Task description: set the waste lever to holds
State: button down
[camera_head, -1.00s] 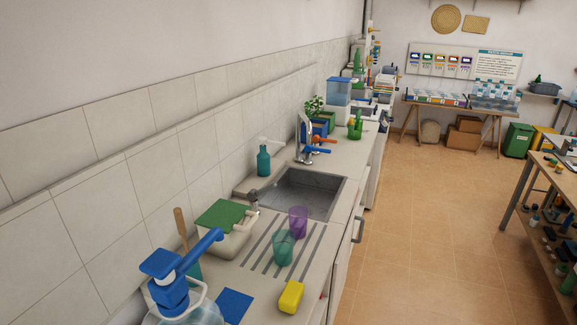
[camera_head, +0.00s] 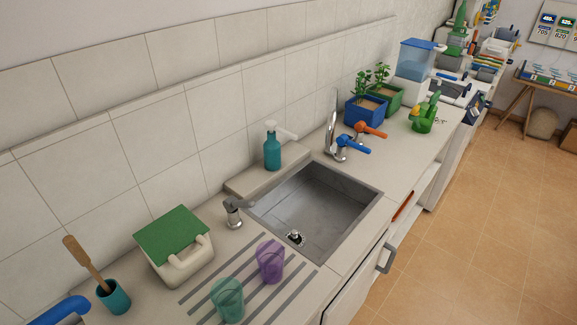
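The grey sink (camera_head: 352,234) is set into the pale counter. A small grey and chrome lever fitting (camera_head: 234,212) stands on the counter at the sink's near left corner, and looks like the waste lever. Its handle points left; I cannot read any marking on it. A round metal waste (camera_head: 295,237) shows on the sink floor, and I see no water in the basin. The chrome tap (camera_head: 332,138) has a blue lever (camera_head: 350,144) and an orange lever (camera_head: 371,130). My gripper is not in view.
By the lever stands a cream caddy with a green lid (camera_head: 172,235). Purple (camera_head: 271,262) and green (camera_head: 228,299) tumblers stand on the drainer grooves. A teal pump bottle (camera_head: 272,150) is behind the sink. Floor (camera_head: 460,250) on the right is clear.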

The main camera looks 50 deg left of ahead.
aim_at(232, 203)
jog(key=i, duration=0.6)
jog(key=u, duration=3.85)
jog(key=i, duration=0.5)
jog(key=z, duration=0.05)
